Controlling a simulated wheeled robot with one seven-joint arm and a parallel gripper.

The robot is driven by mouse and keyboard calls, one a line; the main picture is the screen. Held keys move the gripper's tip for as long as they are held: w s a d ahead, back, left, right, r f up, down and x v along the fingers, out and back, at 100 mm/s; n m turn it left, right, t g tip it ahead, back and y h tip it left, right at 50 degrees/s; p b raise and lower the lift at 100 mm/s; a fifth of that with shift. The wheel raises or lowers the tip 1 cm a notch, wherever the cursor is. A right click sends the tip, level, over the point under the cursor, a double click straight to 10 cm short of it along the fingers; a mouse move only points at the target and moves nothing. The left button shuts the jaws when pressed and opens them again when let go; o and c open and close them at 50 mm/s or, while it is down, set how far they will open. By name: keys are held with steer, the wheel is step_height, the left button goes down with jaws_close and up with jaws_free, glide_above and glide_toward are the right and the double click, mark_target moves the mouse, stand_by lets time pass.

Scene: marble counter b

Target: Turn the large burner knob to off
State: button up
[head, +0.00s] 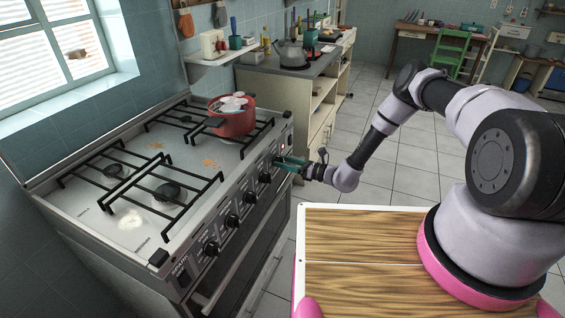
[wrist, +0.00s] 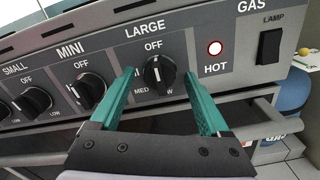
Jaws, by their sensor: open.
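The large burner knob (wrist: 158,73) is black and round with a raised grip. It sits under the printed words LARGE and OFF in the wrist view. Its grip stands close to upright, with a white mark on its face; I cannot tell its exact setting. My gripper (wrist: 160,76) is open, its two teal fingers on either side of the knob. I cannot tell whether they touch it. In the head view my gripper (head: 284,162) is at the far end of the stove's front panel, and the knob (head: 265,177) is beside its fingers.
The mini knob (wrist: 87,91) is close left of my left finger. A HOT light (wrist: 214,47) glows and a lamp switch (wrist: 270,46) lies right. The oven handle runs below. A red pot (head: 232,117) with a pale lid or contents stands on the stove (head: 200,150).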

stand_by(0.3)
steer(key=v, duration=0.7)
stand_by(0.4)
steer(key=v, duration=1.1)
steer(key=s+d+r+n+g+h, duration=0.15)
steer(key=r+n+g+h, duration=0.45)
steer(key=r, duration=1.1)
steer(key=s+d+r+n+g+h, duration=0.1)
steer(key=d+r+n+g, duration=0.1)
steer(key=r+n, duration=1.1)
steer(key=s+d+r+n+t+h, duration=0.1)
steer(key=s+d+r+t+h, duration=0.3)
steer(key=s+r, duration=0.5)
steer(key=s+d+r+n+t+h, duration=0.1)
steer(key=s+d+r+t+h, duration=0.3)
steer(key=s+r, duration=0.6)
steer(key=shift+s+d+r+t, duration=0.15)
steer(key=shift+d+r+t, duration=0.45)
steer(key=shift+r, duration=3.2)
